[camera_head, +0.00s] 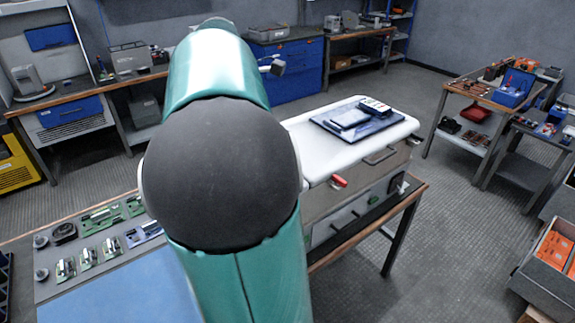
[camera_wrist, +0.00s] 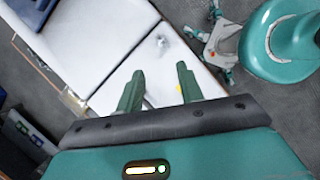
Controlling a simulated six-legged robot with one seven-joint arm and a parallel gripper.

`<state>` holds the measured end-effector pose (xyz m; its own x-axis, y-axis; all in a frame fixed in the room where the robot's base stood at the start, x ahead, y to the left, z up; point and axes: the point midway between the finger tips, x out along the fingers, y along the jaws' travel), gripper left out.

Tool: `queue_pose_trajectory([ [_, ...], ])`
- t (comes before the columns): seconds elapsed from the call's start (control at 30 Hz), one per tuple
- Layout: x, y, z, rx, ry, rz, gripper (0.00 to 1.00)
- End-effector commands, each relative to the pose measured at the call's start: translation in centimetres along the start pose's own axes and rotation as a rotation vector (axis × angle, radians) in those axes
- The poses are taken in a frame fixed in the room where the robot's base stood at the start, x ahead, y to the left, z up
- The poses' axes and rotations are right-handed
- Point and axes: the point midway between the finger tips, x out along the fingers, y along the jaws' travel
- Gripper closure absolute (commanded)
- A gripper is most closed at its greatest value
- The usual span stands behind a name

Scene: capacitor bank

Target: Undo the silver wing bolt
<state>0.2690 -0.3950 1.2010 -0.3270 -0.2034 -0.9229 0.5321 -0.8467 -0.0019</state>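In the wrist view, my gripper (camera_wrist: 159,69) is open, with its two green fingers apart and nothing held between the tips. A small silver piece (camera_wrist: 161,41) shows on the white top (camera_wrist: 127,25) just beyond the fingertips. It may be the silver wing bolt, but it is too small and blurred to be sure. In the head view, my teal and black arm fills the middle and hides my gripper. No wing bolt can be made out there. The white-topped cabinet (camera_head: 312,150) stands right of my arm.
A dark blue tray (camera_head: 335,132) lies on the cabinet, which has a red handle (camera_head: 338,181) at its front. A bench with green circuit boards (camera_head: 100,217) and a blue mat (camera_head: 110,295) is at lower left. Open floor (camera_head: 455,225) lies to the right.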

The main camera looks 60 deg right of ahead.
Motion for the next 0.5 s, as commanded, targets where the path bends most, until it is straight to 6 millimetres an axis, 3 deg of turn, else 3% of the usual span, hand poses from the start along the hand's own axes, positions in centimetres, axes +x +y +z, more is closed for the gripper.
queue_pose_trajectory([
  [0.17, 2.1, -0.3, -0.1, -0.003, 0.002, -0.001, 0.63],
  [0.5, 8.9, -0.2, 0.0, -0.003, 0.000, -0.002, 0.63],
])
